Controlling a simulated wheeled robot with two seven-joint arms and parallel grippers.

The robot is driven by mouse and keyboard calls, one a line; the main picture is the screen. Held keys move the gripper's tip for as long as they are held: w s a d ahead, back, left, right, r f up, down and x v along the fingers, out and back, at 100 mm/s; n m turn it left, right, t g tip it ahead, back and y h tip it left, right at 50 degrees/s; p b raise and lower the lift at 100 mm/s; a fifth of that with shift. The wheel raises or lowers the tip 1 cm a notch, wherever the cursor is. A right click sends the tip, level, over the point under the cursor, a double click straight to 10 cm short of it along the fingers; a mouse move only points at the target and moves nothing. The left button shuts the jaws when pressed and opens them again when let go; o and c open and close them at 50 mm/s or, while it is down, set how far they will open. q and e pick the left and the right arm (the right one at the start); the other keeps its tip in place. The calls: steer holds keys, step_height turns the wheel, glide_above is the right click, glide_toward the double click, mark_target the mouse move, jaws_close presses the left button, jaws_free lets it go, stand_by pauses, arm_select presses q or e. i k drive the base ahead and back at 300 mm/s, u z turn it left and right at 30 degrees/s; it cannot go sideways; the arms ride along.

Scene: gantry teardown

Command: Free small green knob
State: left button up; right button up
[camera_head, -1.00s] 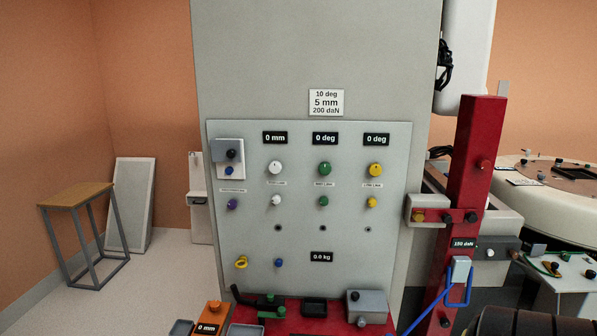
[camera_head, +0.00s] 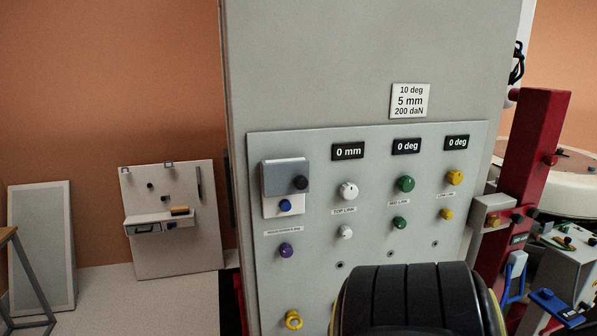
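The small green knob (camera_head: 400,223) sits on the grey control panel (camera_head: 310,262), below the larger green knob (camera_head: 406,184) and its label. A display above them (camera_head: 406,146) reads 0 deg. Neither gripper can be made out. A large black ribbed rounded part with a yellow edge (camera_head: 415,300) fills the bottom centre and hides the lower panel.
White knobs (camera_head: 348,190) and yellow knobs (camera_head: 454,177) flank the green ones. A grey block with a black knob (camera_head: 285,178) is at the panel's upper left. A red post (camera_head: 535,150) stands at the right. A tool board (camera_head: 172,225) leans at the left wall.

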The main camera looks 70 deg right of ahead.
mark_target(400, 222)
steer(key=i, duration=1.7)
steer(key=z, duration=3.35)
